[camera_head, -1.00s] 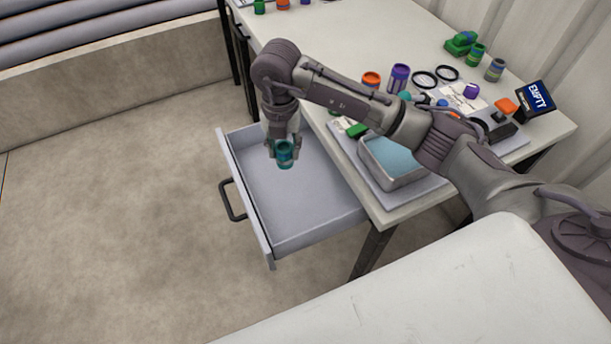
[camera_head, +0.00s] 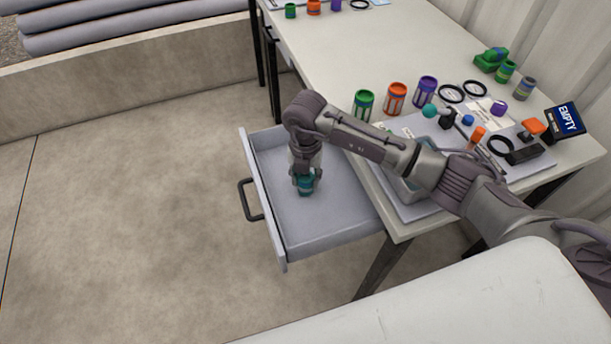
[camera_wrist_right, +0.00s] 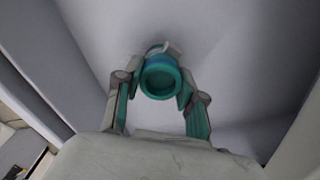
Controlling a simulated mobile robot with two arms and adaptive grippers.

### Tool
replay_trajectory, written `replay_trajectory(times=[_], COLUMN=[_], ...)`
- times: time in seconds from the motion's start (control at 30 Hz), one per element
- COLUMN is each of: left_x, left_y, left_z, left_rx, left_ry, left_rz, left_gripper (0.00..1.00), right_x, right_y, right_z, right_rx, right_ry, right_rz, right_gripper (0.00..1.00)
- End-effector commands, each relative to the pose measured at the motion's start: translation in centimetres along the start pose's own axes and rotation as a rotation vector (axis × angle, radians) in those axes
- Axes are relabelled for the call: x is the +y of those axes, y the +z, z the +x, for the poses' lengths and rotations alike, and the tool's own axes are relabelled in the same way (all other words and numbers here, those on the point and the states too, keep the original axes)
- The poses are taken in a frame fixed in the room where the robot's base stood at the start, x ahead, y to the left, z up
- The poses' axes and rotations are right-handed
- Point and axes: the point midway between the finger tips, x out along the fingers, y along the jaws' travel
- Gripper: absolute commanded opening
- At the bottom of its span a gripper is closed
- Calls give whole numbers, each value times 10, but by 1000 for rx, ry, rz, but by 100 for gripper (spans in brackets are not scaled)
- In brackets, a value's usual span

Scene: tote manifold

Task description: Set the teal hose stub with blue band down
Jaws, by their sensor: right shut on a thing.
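The teal hose stub with blue band (camera_head: 306,187) is in my right gripper (camera_head: 305,178), over the open drawer (camera_head: 340,225). In the right wrist view the stub (camera_wrist_right: 160,78) shows its round teal end and the blue band behind it. The fingers of my right gripper (camera_wrist_right: 160,85) are shut on it from both sides. The stub is low inside the drawer, near its front-left part; I cannot tell whether it touches the floor of the drawer. My left gripper is not in view.
The drawer is otherwise empty, with a dark handle (camera_head: 250,200) at its front. On the table (camera_head: 400,50) stand green (camera_head: 363,105), orange (camera_head: 396,98) and purple (camera_head: 426,90) cylinders. A black EMPTY sign (camera_head: 566,120) stands at right.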

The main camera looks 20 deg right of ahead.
Motion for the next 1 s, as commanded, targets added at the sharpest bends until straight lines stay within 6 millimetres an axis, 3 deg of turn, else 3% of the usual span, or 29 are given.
replay_trajectory(times=[0.03, 0.07, 0.2, 0.63, 1.0], left_x=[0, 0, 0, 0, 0], left_y=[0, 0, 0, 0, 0], left_z=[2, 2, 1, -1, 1], left_rx=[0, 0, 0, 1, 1], left_ry=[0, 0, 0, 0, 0], left_rz=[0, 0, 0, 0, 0], left_gripper=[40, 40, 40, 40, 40], right_x=[0, 0, 0, 0, 0], right_y=[0, 0, 0, 1, 1], right_z=[3, 3, 2, -8, -82], right_rx=[0, 0, 0, -2, -4], right_ry=[0, 0, 0, 0, 3], right_rz=[0, 0, 1, 0, 0], right_gripper=[5, 41, 64, 64, 64])
